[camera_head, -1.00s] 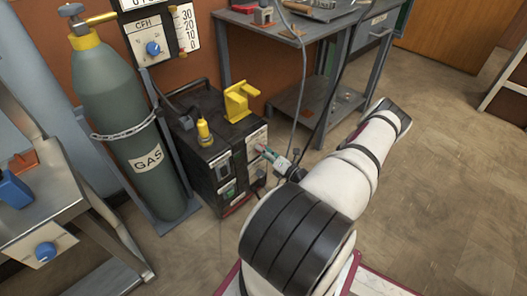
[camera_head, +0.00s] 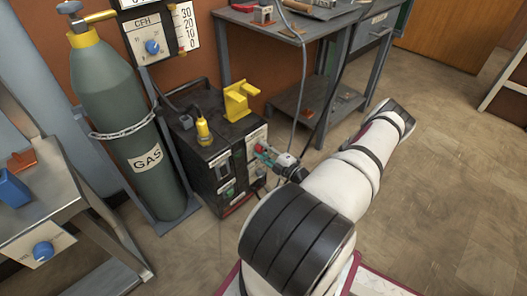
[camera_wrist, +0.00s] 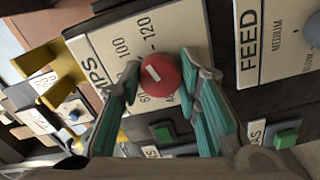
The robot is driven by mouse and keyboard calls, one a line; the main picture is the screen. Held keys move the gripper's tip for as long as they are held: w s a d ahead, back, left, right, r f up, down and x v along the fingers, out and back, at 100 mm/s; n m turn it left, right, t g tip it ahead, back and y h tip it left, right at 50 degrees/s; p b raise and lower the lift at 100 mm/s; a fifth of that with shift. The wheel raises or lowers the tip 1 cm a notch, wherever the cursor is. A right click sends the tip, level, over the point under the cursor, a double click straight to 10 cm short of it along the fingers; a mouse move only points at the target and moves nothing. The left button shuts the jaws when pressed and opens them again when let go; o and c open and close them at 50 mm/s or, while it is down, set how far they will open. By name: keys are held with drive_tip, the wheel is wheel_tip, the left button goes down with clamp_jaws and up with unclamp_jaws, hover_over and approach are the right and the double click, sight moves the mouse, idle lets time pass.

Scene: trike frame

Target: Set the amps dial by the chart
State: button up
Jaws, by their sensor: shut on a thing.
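The amps dial is a red round knob (camera_wrist: 160,73) with a short white mark, on a cream plate (camera_wrist: 115,42) lettered "...PS". The numbers 100 and 120 are readable on the plate; others are partly hidden by the fingers. My gripper (camera_wrist: 161,78) has its teal-padded fingers on both sides of the knob and is shut on it. In the head view the red knob (camera_head: 260,148) shows on the front of the dark welder box (camera_head: 222,160), with my gripper (camera_head: 264,156) at it. I cannot make out a chart.
A FEED plate (camera_wrist: 265,35) adjoins the amps plate, and a green button (camera_wrist: 287,139) lies nearby. The GAS cylinder (camera_head: 120,110) stands left of the welder. A yellow holder (camera_head: 240,100) sits on the welder's top. A grey table (camera_head: 265,30) stands behind; the floor at right is clear.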

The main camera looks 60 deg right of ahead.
drive_tip(key=shift+f+m, duration=0.1)
drive_tip(key=shift+m, duration=1.5)
drive_tip(key=o, duration=1.1)
drive_tip(key=shift+o, duration=0.2)
drive_tip(key=v, duration=1.2)
